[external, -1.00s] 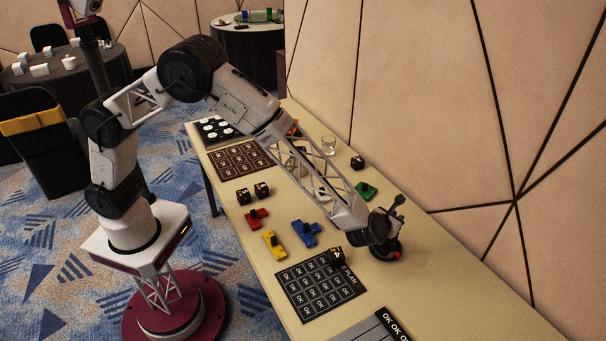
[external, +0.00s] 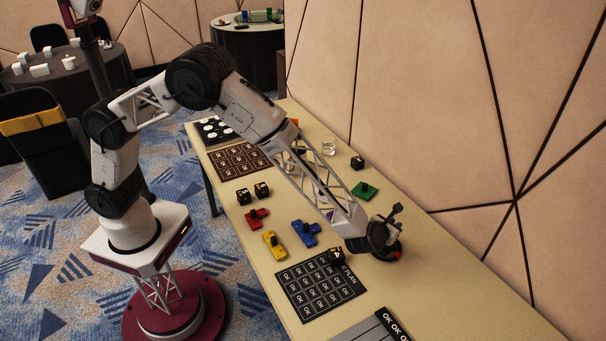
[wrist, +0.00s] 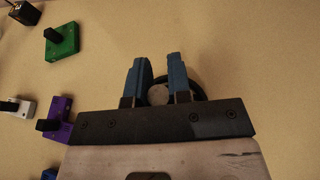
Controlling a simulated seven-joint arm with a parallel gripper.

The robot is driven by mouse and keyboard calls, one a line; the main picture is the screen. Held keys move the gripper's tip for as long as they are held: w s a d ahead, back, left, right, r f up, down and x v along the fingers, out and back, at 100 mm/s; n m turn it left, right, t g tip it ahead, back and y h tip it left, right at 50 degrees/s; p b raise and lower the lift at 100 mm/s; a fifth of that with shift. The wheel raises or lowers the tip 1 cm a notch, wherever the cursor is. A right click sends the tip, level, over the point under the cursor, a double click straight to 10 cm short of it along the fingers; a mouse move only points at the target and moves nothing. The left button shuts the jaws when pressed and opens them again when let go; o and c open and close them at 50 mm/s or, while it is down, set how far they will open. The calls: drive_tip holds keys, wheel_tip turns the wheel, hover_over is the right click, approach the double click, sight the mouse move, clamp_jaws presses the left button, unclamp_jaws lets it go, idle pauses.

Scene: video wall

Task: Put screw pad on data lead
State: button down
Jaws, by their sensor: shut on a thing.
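My gripper (wrist: 157,62) shows two blue fingers in the wrist view, shut on a small round grey thing (wrist: 158,94). A dark ring (wrist: 197,88) curves around behind the fingers; whether it is joined to the grey thing, I cannot tell. In the external view my gripper (external: 380,238) is low over the table, right of the dark grid mat. A dark round thing with a red spot (external: 397,255) shows under it, partly hidden. I cannot tell for certain which thing is the screw pad or the data lead.
Knobbed pieces lie around: green (external: 365,190), blue (external: 306,234), yellow (external: 274,245), red (external: 256,218), and purple (wrist: 61,117). A dark grid mat (external: 318,284) lies left of my gripper. Black cubes (external: 252,193) and a glass (external: 329,147) stand farther back. The right table edge runs along a wall.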

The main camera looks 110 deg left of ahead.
drive_tip(key=shift+f, duration=0.1)
drive_tip(key=c, duration=1.1)
unclamp_jaws()
drive_tip(key=shift+o, duration=0.2)
drive_tip(key=shift+s+d+r, duration=0.1)
drive_tip(key=shift+d+r, duration=0.05)
drive_tip(key=shift+r, duration=0.05)
drive_tip(key=v, duration=1.1)
drive_tip(key=shift+s+d, duration=0.2)
drive_tip(key=shift+d, duration=0.05)
drive_tip(key=shift+r, duration=0.1)
